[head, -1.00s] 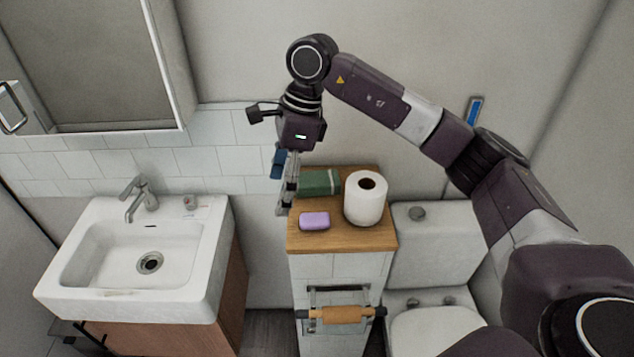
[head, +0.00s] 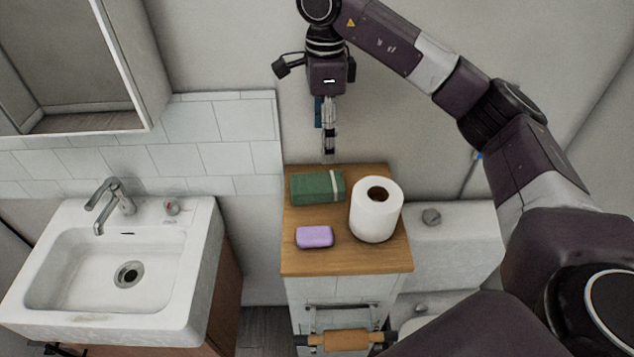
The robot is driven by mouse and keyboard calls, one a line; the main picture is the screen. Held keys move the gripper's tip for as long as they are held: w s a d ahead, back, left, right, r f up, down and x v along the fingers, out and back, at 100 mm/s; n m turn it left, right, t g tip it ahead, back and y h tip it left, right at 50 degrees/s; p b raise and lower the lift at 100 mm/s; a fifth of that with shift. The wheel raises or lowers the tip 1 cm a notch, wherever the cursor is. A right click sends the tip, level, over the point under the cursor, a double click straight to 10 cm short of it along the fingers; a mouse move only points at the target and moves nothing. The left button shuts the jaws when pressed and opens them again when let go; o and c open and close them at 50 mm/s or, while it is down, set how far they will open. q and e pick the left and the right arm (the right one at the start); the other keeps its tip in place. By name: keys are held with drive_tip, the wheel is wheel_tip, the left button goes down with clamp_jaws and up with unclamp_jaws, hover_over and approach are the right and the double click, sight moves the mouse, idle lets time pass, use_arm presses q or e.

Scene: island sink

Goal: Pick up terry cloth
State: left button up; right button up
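The terry cloth (head: 316,188), a green folded block with a pale stripe near its right end, lies at the back left of the wooden cabinet top (head: 340,258). My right gripper (head: 329,152) points down above the back edge of the top, higher than the cloth and apart from it in the picture. Its fingers are seen edge-on, so I cannot tell whether they are open or shut. Nothing shows between them. My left gripper is not in view.
A white paper roll (head: 375,220) stands right of the cloth. A purple soap bar (head: 314,237) lies in front of it. A white sink (head: 70,322) with a faucet (head: 110,200) is to the left. A toilet tank (head: 465,250) is to the right.

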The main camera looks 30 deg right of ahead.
drive_tip(key=b, duration=0.5)
hover_over(325, 181)
drive_tip(key=f, duration=0.6)
drive_tip(key=shift+w+a, duration=0.15)
drive_tip(key=shift+a, duration=0.1)
drive_tip(key=shift+f+b, duration=0.15)
drive_tip(key=shift+b, duration=0.15)
wheel_tip(325, 181, down, 2)
drive_tip(key=shift+p, duration=0.35)
drive_tip(key=f, duration=0.1)
drive_tip(key=f+p, duration=0.1)
drive_tip(key=f, duration=0.1)
drive_tip(key=f+p, duration=0.1)
drive_tip(key=f, duration=0.1)
drive_tip(key=shift+d+f, duration=0.1)
drive_tip(key=shift+d, duration=0.25)
drive_tip(key=shift+f, duration=0.2)
drive_tip(key=c, duration=1.3)
